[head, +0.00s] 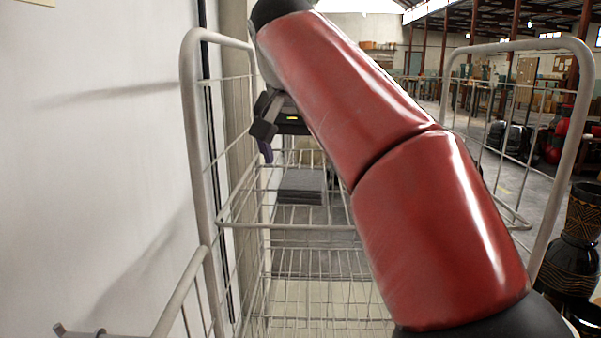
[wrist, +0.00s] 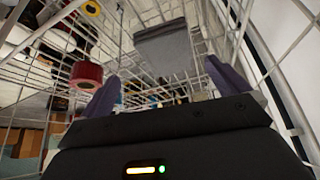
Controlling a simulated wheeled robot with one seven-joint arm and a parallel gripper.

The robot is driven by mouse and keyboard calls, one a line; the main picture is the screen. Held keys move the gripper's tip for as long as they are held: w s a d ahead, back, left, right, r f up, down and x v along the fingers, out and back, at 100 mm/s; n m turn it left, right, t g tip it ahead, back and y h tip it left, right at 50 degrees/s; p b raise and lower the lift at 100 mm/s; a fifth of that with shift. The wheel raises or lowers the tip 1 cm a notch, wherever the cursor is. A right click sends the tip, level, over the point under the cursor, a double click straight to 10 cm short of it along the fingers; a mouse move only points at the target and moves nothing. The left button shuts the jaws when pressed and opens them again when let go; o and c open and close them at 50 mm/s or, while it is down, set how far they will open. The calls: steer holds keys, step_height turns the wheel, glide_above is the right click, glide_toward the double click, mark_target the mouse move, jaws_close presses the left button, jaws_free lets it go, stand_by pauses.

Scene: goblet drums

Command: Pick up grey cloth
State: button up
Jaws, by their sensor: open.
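The grey cloth (head: 302,186) is a folded stack lying on a wire shelf of the cart, seen past my arm in the head view. In the wrist view the grey cloth (wrist: 163,50) lies flat on the wire grid, beyond and between my fingertips. My gripper (wrist: 160,85) is open with its two purple fingers apart and nothing between them. In the head view my gripper (head: 265,140) is at the upper left of the cart, above and left of the cloth. My red arm hides part of the cart's right side.
The wire cart (head: 200,130) has tall tube side frames and a lower wire basket. A white wall stands close on the left. A red roll (wrist: 86,75) shows at left in the wrist view. Goblet drums (head: 578,235) stand at the far right.

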mark_target(302, 180)
steer(key=shift+w+a+r, duration=0.25)
steer(key=shift+w+a, duration=0.1)
steer(key=shift+a, duration=0.05)
steer(key=shift+w+f, duration=0.2)
steer(key=shift+w+b+x, duration=0.2)
steer(key=shift+b+x, duration=0.45)
steer(key=shift+x, duration=2.85)
steer(key=shift+f, duration=0.15)
steer(key=c, duration=1)
